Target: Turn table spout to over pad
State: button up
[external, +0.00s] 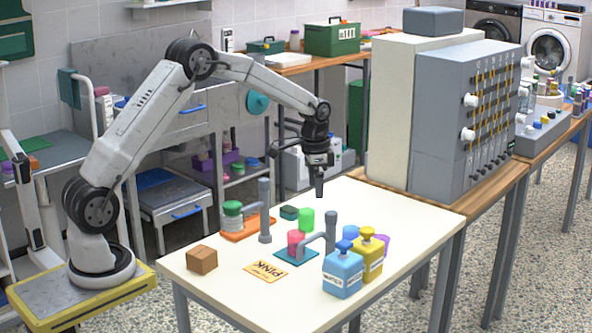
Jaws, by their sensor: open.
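Two grey spouts stand on the white table (215,275). The taller spout (265,212) stands at the back left; its arm reaches left toward a green-lidded jar (232,214) on an orange pad (247,230). The shorter spout (331,230) stands nearer the middle; its arm points left and toward the front, by a teal pad (290,258) with a pink cup (296,240) on or just behind it. I cannot tell exactly where its outlet ends. My gripper (319,190) hangs pointing down above the table, open, apart from both spouts and seemingly empty.
A blue bottle (342,276) and a yellow bottle (371,258) stand close right of the shorter spout, with a purple cup (383,244) behind. The table's back right is clear.

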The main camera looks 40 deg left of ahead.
aim_at(331, 212)
jog(key=shift+m, duration=0.8)
jog(key=shift+w+d+f, duration=0.15)
jog(key=shift+w+d, duration=0.2)
jog(key=shift+w, duration=0.25)
jog(key=shift+w+d+f, duration=0.1)
jog(key=shift+w+d, duration=0.2)
jog(key=shift+w, duration=0.3)
jog(key=shift+w+d+f, duration=0.15)
jog(key=shift+w+d, duration=0.2)
jog(key=shift+w, duration=0.25)
jog(key=shift+f, duration=3.9)
grip_shut()
